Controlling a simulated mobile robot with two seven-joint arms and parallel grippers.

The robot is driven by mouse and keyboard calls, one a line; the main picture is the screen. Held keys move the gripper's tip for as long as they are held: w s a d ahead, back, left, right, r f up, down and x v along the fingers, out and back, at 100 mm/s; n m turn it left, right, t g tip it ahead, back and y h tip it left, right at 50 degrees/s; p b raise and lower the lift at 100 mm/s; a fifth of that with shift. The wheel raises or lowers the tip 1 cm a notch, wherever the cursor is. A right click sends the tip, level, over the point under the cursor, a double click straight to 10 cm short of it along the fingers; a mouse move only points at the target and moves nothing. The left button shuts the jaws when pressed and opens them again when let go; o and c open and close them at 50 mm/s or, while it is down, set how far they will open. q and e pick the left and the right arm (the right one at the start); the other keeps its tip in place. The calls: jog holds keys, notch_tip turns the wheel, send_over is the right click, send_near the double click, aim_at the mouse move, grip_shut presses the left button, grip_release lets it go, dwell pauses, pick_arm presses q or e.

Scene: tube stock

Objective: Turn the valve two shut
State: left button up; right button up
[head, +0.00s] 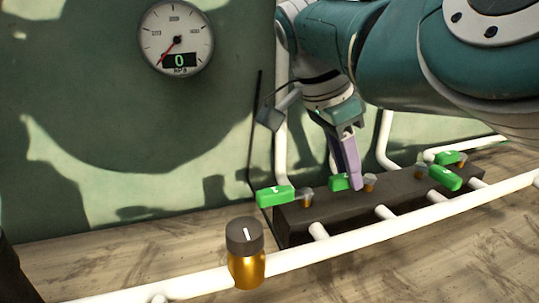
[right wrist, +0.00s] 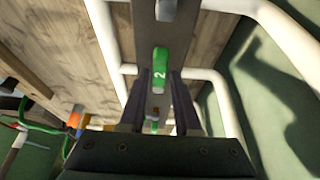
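A green valve handle marked 2 (right wrist: 160,63) shows in the right wrist view, lying lengthwise in line with the gap between my fingers. In the head view a green handle (head: 339,183) at the dark manifold is partly hidden by my right gripper (head: 354,183); I take it for valve two, though its number is not readable there. My right gripper points down at it. In the right wrist view the two fingers (right wrist: 161,85) stand apart on either side of the handle's near part; contact cannot be told. My left gripper is not in view.
Other green handles stand at the left (head: 275,196) and right (head: 445,178) of the manifold (head: 340,208). A white pipe (head: 380,235) runs along the front, with a brass fitting with a dark cap (head: 246,268). A wall gauge (head: 176,38) reads 0.

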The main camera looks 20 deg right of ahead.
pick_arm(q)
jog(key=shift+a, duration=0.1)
pick_arm(e)
jog(key=shift+o, duration=1.4)
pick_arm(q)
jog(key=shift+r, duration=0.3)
pick_arm(e)
jog(key=v, duration=1)
jog(key=shift+s, duration=0.1)
